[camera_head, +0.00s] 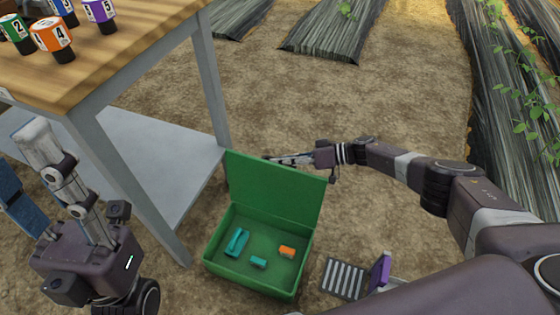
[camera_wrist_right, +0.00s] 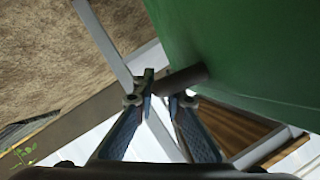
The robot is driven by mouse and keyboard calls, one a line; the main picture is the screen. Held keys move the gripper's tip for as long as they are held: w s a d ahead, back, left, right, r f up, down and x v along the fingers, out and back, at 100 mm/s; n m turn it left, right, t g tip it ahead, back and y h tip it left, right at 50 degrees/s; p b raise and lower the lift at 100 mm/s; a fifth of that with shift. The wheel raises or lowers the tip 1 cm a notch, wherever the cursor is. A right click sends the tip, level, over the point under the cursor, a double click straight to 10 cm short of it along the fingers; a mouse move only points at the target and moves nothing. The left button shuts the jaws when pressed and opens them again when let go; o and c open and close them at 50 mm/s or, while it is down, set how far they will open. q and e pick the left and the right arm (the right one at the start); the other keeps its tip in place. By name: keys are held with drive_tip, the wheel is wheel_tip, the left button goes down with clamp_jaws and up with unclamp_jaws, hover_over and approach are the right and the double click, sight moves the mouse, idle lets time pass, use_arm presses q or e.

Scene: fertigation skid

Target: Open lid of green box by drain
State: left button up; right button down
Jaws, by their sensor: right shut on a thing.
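The green box (camera_head: 250,280) sits on the soil by the table's leg. Its lid (camera_head: 276,190) stands raised, nearly upright, at the back of the box. The open box shows two teal pieces (camera_head: 237,242) and an orange piece (camera_head: 287,252) inside. My right gripper (camera_head: 272,159) is at the lid's top edge, behind it. In the right wrist view, its fingertips (camera_wrist_right: 160,98) are shut on a short dark handle (camera_wrist_right: 186,78) sticking out from the green lid (camera_wrist_right: 240,45). My left gripper (camera_head: 32,180) is at the left, fingers apart and empty.
A wooden-topped table (camera_head: 110,55) with a grey lower shelf (camera_head: 160,155) stands at the left, bearing several numbered knobs. A grey slotted drain (camera_head: 343,279) and a purple object (camera_head: 380,270) lie right of the box.

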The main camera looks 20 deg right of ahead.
drive_tip(key=c, duration=2)
unclamp_jaws()
drive_tip(key=shift+o, duration=0.2)
drive_tip(key=v, duration=1.2)
drive_tip(key=shift+f, duration=0.1)
